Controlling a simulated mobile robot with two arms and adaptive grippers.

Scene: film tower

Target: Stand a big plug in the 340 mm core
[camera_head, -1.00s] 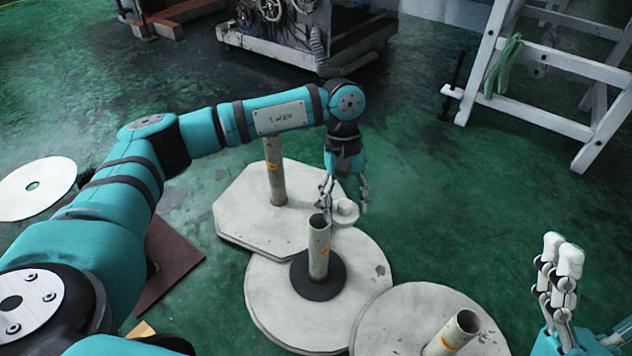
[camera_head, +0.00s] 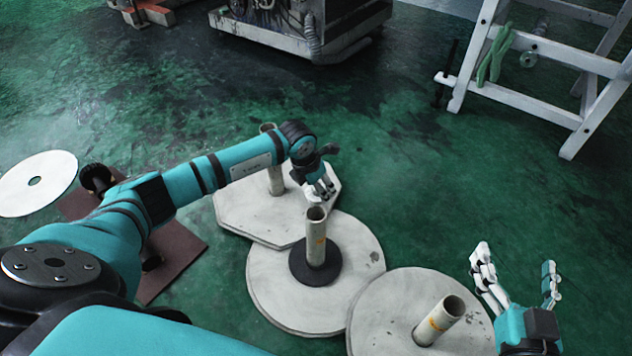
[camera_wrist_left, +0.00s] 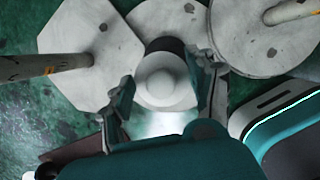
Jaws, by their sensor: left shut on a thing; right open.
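Three upright cores stand on pale plates: a rear core (camera_head: 276,182) on an angular plate (camera_head: 240,215), a middle core (camera_head: 316,238) with a black collar (camera_head: 300,270) on a round plate (camera_head: 270,300), and a front-right core (camera_head: 440,322) on another round plate (camera_head: 385,325). I cannot tell which is the 340 mm core. My left gripper (camera_head: 320,190) is shut on a white round plug (camera_wrist_left: 165,82), close to the middle core's open top. In the wrist view the plug hides that core; whether they touch is unclear. My right gripper (camera_head: 518,282) is open and empty at lower right.
A white disc (camera_head: 38,182) lies on the green floor at left. A wheeled machine (camera_head: 300,30) stands at the back.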

